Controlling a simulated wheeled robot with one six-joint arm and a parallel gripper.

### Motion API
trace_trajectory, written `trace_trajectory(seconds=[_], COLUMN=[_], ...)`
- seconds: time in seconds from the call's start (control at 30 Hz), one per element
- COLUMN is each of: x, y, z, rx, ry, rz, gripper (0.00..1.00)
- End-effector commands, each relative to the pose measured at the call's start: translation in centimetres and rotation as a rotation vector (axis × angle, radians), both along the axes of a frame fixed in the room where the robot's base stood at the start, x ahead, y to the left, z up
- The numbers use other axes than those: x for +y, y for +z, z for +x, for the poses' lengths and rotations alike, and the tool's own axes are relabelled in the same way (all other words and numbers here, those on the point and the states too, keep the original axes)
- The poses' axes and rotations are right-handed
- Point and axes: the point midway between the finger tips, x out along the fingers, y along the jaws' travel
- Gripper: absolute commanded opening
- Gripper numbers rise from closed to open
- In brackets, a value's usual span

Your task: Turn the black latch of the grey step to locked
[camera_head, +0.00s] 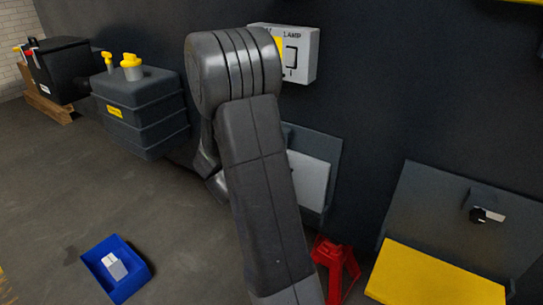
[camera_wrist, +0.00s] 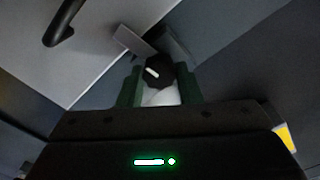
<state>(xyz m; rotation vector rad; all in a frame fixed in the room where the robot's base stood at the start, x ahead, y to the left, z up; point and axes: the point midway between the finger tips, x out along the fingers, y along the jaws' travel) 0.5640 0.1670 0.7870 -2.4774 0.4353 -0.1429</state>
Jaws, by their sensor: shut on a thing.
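The grey step (camera_head: 310,180) is folded up against the dark machine side in the head view, partly hidden behind my arm. In the wrist view its pale panel (camera_wrist: 105,35) fills the upper left, with a dark bar handle (camera_wrist: 62,22) on it. The black latch (camera_wrist: 156,71) is a knob with a short white mark, slanted in the picture. A flat grey tab (camera_wrist: 133,40) sticks out from the knob toward the upper left. My gripper (camera_wrist: 159,90) is shut on the latch, one green finger on each side. The head view hides my gripper and the latch behind my arm.
A yellow step (camera_head: 435,275) with its own black knob (camera_head: 487,215) is at the right. A red stand (camera_head: 336,262) is below the grey step. A lamp switch box (camera_head: 302,52) is above. A blue bin (camera_head: 117,270) lies on the floor at left.

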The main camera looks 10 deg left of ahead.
Motion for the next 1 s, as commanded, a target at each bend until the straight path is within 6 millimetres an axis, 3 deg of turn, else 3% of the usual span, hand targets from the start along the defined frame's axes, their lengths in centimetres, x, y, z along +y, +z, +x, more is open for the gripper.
trace_trajectory(seconds=[0.33,0.9,0.93,1.0], x=[-0.06,-0.06,-0.06,-0.05], y=[-0.20,-0.05,-0.05,-0.04], z=[-0.03,-0.02,-0.02,-0.02], rx=[-0.049,-0.057,-0.057,-0.057], ry=[-0.001,-0.001,-0.001,-0.001], rz=[0.136,0.160,0.160,0.159], gripper=[0.09,0.09,0.37,0.51])
